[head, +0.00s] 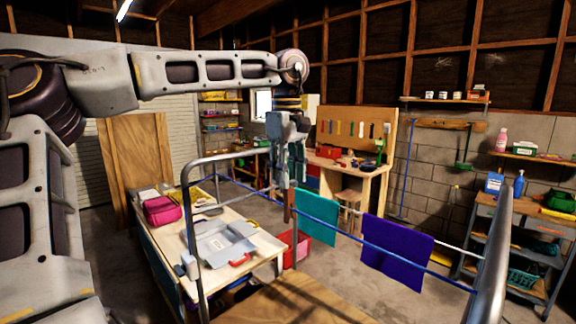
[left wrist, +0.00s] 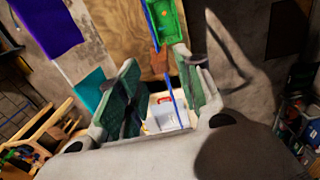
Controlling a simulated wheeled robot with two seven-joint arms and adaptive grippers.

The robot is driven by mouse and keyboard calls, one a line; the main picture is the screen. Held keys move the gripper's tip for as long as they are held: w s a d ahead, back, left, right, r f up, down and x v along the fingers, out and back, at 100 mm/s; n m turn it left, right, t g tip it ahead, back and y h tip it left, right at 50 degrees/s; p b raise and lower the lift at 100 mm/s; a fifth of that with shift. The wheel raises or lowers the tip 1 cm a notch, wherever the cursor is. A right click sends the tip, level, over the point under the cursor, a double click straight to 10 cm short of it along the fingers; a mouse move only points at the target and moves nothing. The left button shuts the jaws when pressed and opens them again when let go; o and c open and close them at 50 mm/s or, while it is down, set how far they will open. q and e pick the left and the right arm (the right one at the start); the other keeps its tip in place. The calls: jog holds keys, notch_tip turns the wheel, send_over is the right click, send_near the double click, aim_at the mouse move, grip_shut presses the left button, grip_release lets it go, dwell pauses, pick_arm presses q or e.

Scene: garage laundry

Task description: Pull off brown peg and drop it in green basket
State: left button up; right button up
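My left gripper (head: 288,180) hangs from the arm and points down at the clothesline rail. The brown peg (head: 287,206) shows just below the fingertips in the head view, by the blue line. In the left wrist view the brown peg (left wrist: 159,62) lies between the fingertips; I cannot tell whether either finger touches it. The green basket (left wrist: 170,24) shows beyond the fingertips, with a small orange spot inside. I cannot make it out in the head view. My right gripper is out of view.
A teal cloth (head: 316,217) and a purple cloth (head: 397,251) hang on the blue line (head: 350,240), right of the gripper. Metal rack posts (head: 488,255) stand at both sides. A worktable (head: 262,240) with a pink bag (head: 162,210) stands left. A red crate (head: 296,247) sits behind.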

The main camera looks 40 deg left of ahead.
aim_at(289, 190)
pick_arm(q)
jog(key=shift+f+b, duration=0.95)
jog(key=shift+f, duration=1.3)
jog(key=shift+c, duration=0.3)
grip_shut()
jog(key=shift+r, duration=0.25)
